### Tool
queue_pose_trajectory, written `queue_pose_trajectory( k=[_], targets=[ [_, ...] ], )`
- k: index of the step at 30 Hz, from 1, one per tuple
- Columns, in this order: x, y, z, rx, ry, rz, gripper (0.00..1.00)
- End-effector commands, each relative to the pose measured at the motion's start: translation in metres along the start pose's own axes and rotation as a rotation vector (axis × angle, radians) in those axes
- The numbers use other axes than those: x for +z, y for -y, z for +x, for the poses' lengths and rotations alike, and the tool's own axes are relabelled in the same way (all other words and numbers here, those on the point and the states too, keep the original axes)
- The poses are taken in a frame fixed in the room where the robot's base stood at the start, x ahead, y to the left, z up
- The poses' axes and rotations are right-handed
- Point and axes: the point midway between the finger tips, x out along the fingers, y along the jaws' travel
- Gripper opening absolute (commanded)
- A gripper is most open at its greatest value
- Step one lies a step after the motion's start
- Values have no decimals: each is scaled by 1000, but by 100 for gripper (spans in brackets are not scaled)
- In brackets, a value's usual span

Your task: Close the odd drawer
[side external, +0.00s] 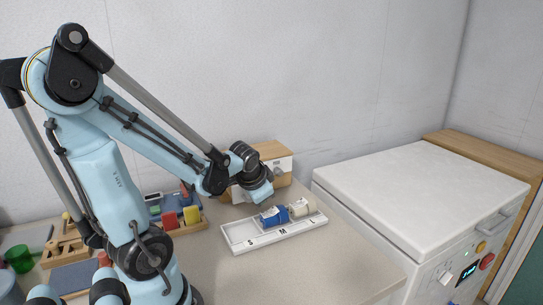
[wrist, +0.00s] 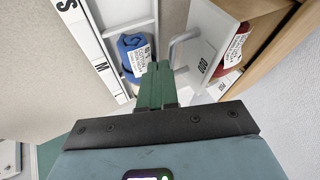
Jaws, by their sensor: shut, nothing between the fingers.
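The odd drawer shows in the wrist view as a white front (wrist: 207,62) marked ODD, with a grey bar handle (wrist: 180,42). It stands out from its wooden cabinet (wrist: 262,12), and a red labelled roll (wrist: 236,48) lies inside behind the front. The cabinet (side external: 273,152) stands against the back wall in the side view, where my arm hides much of the drawer. My gripper (wrist: 157,72) has its green fingers shut together and empty, with the tips close to the handle; I cannot tell whether they touch. The gripper (side external: 258,192) is in front of the cabinet.
A white lidded machine (side external: 420,185) stands right. Coloured blocks (side external: 181,218) lie left. The counter's front right is clear.

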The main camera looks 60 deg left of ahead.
Motion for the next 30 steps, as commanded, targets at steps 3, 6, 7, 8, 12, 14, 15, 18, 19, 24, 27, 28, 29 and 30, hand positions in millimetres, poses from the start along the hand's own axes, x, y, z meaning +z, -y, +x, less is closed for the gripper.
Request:
queue_pose_trajectory(
  k=[3, 6, 7, 8, 12, 14, 15, 18, 19, 24, 27, 28, 29, 30],
  targets=[
    [0, 0, 0, 0, 0, 0, 0],
    [0, 3, 1, -1, 1, -2, 0],
    [0, 6, 2, -1, 2, -3, 0],
    [0, 9, 4, -2, 2, -3, 0],
    [0, 30, 14, -3, 3, -7, 0],
    [0, 42, 19, -4, 4, -8, 0],
    [0, 49, 23, -3, 3, -8, 0],
    [0, 68, 32, -4, 3, -7, 0],
    [0, 72, 34, -3, 2, -6, 0],
    [0, 91, 43, -1, 1, -2, 0],
    [0, 94, 44, -3, 0, 0, 0],
    [0, 95, 45, -4, 0, 0, 0],
    [0, 95, 45, -5, 0, 1, 0],
    [0, 96, 45, -7, 0, 1, 0]
  ],
)
